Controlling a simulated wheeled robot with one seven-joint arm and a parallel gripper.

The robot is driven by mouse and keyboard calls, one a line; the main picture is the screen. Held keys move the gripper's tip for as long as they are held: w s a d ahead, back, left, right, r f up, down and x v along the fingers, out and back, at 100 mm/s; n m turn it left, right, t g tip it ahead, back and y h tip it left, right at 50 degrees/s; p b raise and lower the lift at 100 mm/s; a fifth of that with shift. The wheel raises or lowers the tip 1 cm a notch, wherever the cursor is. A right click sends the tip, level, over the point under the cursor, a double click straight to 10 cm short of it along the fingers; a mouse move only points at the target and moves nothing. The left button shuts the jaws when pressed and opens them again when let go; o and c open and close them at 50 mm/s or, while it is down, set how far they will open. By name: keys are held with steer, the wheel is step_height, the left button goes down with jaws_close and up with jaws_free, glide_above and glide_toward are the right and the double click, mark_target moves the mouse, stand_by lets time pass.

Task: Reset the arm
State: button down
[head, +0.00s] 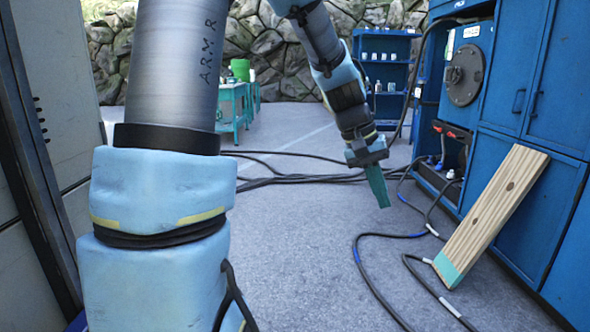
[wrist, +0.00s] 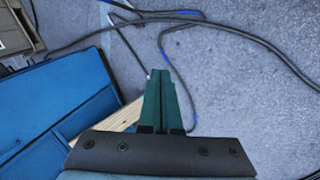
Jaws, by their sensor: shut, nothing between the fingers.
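My gripper (head: 378,185) hangs in open air near the middle of the head view, pointing down over the grey floor. Its green fingers are pressed together and hold nothing. In the wrist view the shut fingers (wrist: 165,100) point at the floor and cables beyond them. My arm is bent, with its large upper links filling the left of the head view.
A wooden plank (head: 492,215) with a teal end leans on the blue cabinet (head: 555,110) at right. Black cables (head: 365,265) run across the floor. A teal table (head: 232,105) stands at the back. Grey floor is open at centre.

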steer(key=s+a+f+n+t+y, duration=0.1)
steer(key=s+a+f, duration=0.15)
steer(key=a, duration=0.55)
steer(key=s+a+f+n+t+y, duration=0.1)
steer(key=a+f+y, duration=0.15)
steer(key=a, duration=0.55)
steer(key=s+a+f+n+y, duration=0.1)
steer(key=a+f, duration=0.2)
steer(key=a, duration=0.5)
step_height(320, 180, up, 19)
steer(key=p, duration=1.9)
steer(key=shift+s+a, duration=0.35)
steer(key=shift+a, duration=0.1)
